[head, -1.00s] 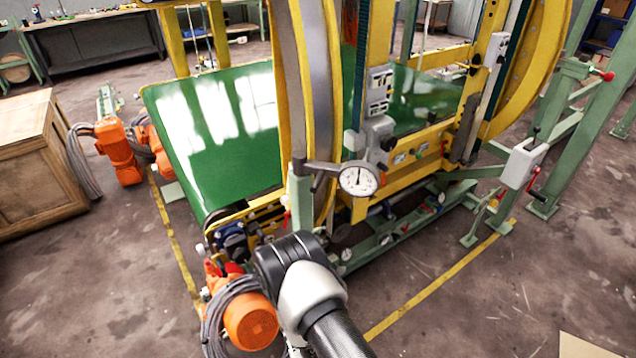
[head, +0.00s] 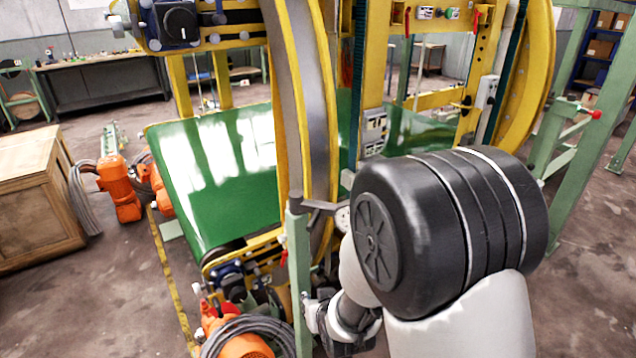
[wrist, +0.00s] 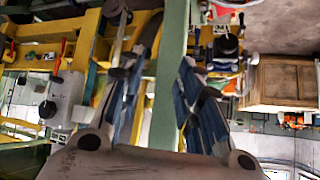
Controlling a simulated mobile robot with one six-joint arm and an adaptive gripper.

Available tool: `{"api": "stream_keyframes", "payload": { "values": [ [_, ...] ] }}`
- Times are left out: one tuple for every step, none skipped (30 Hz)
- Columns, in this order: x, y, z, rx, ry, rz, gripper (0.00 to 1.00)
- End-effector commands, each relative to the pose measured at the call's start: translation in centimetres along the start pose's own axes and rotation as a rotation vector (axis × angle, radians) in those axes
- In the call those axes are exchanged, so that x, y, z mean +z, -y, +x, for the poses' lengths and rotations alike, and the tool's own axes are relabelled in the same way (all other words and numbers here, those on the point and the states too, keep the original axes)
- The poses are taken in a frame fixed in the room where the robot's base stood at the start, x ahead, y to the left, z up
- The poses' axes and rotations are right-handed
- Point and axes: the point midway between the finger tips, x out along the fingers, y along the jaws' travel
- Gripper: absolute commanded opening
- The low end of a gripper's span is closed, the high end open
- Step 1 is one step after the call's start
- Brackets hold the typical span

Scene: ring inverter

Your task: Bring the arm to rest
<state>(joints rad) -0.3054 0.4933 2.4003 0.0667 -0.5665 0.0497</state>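My arm stands in front of the yellow ring machine (head: 290,100) in the head view, its large black joint near the camera. The wrist parts show low in the middle, beside a green post (head: 298,262); the fingers cannot be made out there. In the wrist view my gripper (wrist: 157,60) has its two fingers apart, with nothing seen held between them. A green post (wrist: 170,80) shows in the gap behind; its distance from the fingers is hard to tell. The dial gauge (head: 342,218) is mostly hidden behind my arm.
An orange motor (head: 245,346) with grey cable lies at the front, close to my wrist. A wooden crate (head: 35,200) stands at the left; it also shows in the wrist view (wrist: 280,83). A green frame (head: 575,130) stands at the right. Open floor (head: 590,270) lies at the lower right.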

Motion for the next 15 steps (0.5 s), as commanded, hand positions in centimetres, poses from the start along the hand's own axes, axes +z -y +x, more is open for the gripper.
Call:
{"api": "stream_keyframes", "payload": {
  "values": [
    [-1.6, -0.8, -2.0, 0.01, 0.008, 0.011, 0.32],
    [-2.0, -1.3, -3.1, 0.015, 0.023, 0.017, 0.32],
    [-2.6, -1.8, -4.7, 0.023, 0.042, 0.023, 0.32],
    [-3.0, -2.2, -5.9, 0.028, 0.056, 0.028, 0.32],
    [-3.2, -2.7, -7.1, 0.034, 0.072, 0.034, 0.32],
    [-3.5, -3.2, -8.8, 0.041, 0.091, 0.04, 0.32],
    [-3.6, -3.6, -10.2, 0.047, 0.105, 0.045, 0.32],
    [-3.7, -4.0, -11.5, 0.053, 0.12, 0.049, 0.32],
    [-3.7, -4.5, -13.3, 0.061, 0.139, 0.054, 0.32],
    [-3.7, -4.8, -14.6, 0.067, 0.154, 0.059, 0.32],
    [-3.5, -5.2, -16.0, 0.072, 0.169, 0.063, 0.32],
    [-3.2, -5.6, -17.9, 0.081, 0.188, 0.069, 0.32],
    [-3.0, -5.9, -19.3, 0.087, 0.203, 0.073, 0.32],
    [-2.7, -6.2, -20.6, 0.093, 0.217, 0.078, 0.32],
    [-2.1, -6.5, -22.5, 0.102, 0.237, 0.085, 0.32]
  ]
}}
